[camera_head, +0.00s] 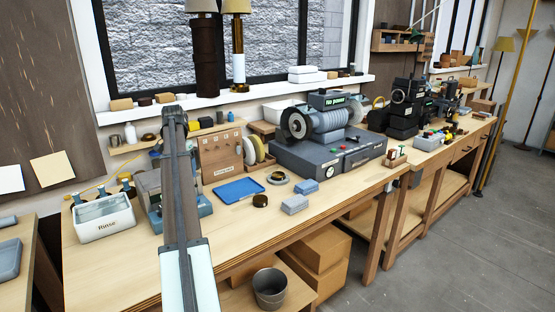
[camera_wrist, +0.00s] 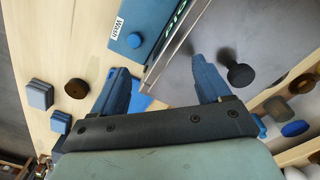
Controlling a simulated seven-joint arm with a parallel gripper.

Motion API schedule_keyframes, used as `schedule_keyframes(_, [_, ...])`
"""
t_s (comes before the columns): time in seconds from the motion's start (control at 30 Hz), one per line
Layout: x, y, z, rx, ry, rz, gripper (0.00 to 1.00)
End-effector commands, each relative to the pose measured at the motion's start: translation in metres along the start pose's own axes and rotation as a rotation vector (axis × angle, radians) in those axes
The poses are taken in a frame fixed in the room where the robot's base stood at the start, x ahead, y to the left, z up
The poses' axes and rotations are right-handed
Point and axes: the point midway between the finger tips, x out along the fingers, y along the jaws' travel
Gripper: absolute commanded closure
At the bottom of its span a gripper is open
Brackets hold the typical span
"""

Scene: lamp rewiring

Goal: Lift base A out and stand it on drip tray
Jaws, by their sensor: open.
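My gripper (camera_wrist: 163,70) is open, with nothing between its blue fingers in the wrist view. A blue-grey wash tank (camera_wrist: 150,22) labelled "Wash", with a blue round knob, lies beyond the fingers. In the head view, the tank (camera_head: 201,207) is partly hidden behind my arm. A flat blue tray (camera_head: 238,190), likely the drip tray, lies bare on the bench right of the tank. Part of it shows by the left finger in the wrist view (camera_wrist: 141,102). A dark round-ended piece (camera_wrist: 239,74) is near the right fingertip. I cannot tell which thing is base A.
A white rinse tub (camera_head: 103,224) stands left of the tank. Right of the tray are a dark brown round piece (camera_head: 261,201), grey-blue blocks (camera_head: 295,204) and a large grey machine (camera_head: 325,153). The bench front near the tray is mostly clear.

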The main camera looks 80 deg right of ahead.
Motion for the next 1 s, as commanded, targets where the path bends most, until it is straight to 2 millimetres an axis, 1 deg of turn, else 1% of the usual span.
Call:
schedule_keyframes(0.03, [0.001, 0.019, -0.011, 0.026, -0.008, 0.000, 0.23])
schedule_keyframes(0.17, [0.002, 0.065, -0.035, 0.081, -0.027, -0.002, 0.23])
schedule_keyframes(0.2, [0.003, 0.079, -0.044, 0.093, -0.030, -0.004, 0.23])
schedule_keyframes(0.27, [0.006, 0.099, -0.060, 0.102, -0.028, -0.010, 0.23])
schedule_keyframes(0.37, [0.012, 0.133, -0.097, 0.088, -0.005, -0.027, 0.23])
schedule_keyframes(0.4, [0.016, 0.148, -0.116, 0.071, 0.013, -0.036, 0.23])
schedule_keyframes(0.47, [0.022, 0.170, -0.145, 0.035, 0.049, -0.049, 0.23])
schedule_keyframes(0.5, [0.027, 0.184, -0.165, 0.009, 0.074, -0.055, 0.23])
schedule_keyframes(0.57, [0.034, 0.206, -0.191, -0.032, 0.111, -0.060, 0.23])
schedule_keyframes(0.6, [0.037, 0.220, -0.207, -0.056, 0.135, -0.062, 0.23])
schedule_keyframes(0.7, [0.046, 0.251, -0.239, -0.110, 0.186, -0.061, 0.23])
schedule_keyframes(0.8, [0.052, 0.274, -0.262, -0.150, 0.225, -0.056, 0.23])
schedule_keyframes(0.83, [0.053, 0.279, -0.266, -0.158, 0.233, -0.054, 0.23])
schedule_keyframes(0.9, [0.055, 0.289, -0.274, -0.173, 0.248, -0.051, 0.23])
schedule_keyframes(1.0, [0.057, 0.295, -0.280, -0.186, 0.258, -0.048, 0.23])
